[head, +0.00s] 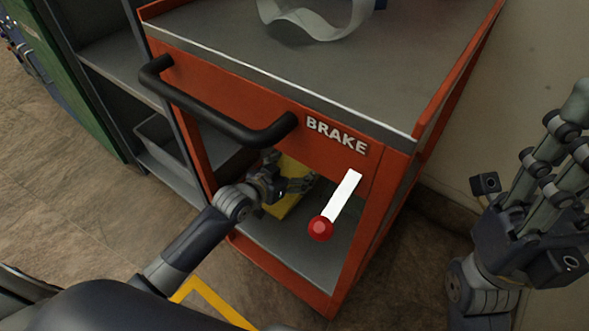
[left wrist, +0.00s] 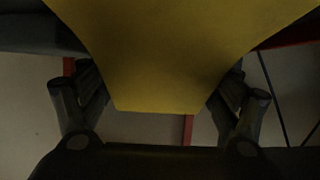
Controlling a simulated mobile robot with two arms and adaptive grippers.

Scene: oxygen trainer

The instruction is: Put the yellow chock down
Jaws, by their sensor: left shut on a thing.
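The yellow chock (head: 288,184) is inside the lower part of the orange cart, above its grey lower shelf (head: 290,252). My left gripper (head: 290,186) is shut on the chock and reaches in under the cart's front panel. In the left wrist view the yellow chock (left wrist: 170,60) fills the upper middle, with finger parts on both sides of it. I cannot tell whether the chock touches the shelf. My right gripper (head: 530,200) is at the right, outside the cart; its fingertips are not clearly visible.
The orange cart has a black handle (head: 225,118) and a white brake lever with a red knob (head: 320,228) close to the right of my left gripper. A white looped strap (head: 315,22) lies on the cart top. Grey shelving stands at the left. Yellow tape (head: 213,300) marks the floor.

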